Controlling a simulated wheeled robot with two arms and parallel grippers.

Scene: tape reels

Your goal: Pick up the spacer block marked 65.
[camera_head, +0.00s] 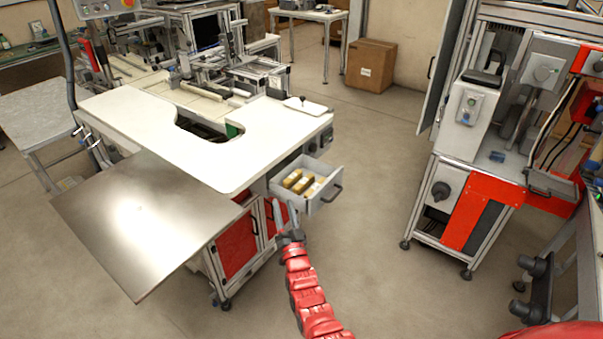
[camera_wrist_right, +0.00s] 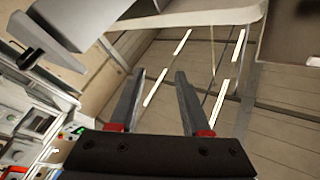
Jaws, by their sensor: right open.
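Several small tan blocks (camera_head: 302,182) lie side by side in an open grey drawer (camera_head: 325,183) under the white worktop, in the head view. Their markings are too small to read, so I cannot tell which is 65. My right gripper (camera_head: 284,209) is just in front of and left of the drawer, apart from the blocks. In the right wrist view its two fingers (camera_wrist_right: 160,85) are spread, with nothing between them. No block shows clearly in that view. My left gripper is not in view.
The white worktop (camera_head: 150,120) extends left above the drawer, with a bare metal sheet (camera_head: 140,220) at its front left. A red and grey machine (camera_head: 480,215) stands at the right. A cardboard box (camera_head: 371,66) sits on the floor behind. The floor right of the drawer is clear.

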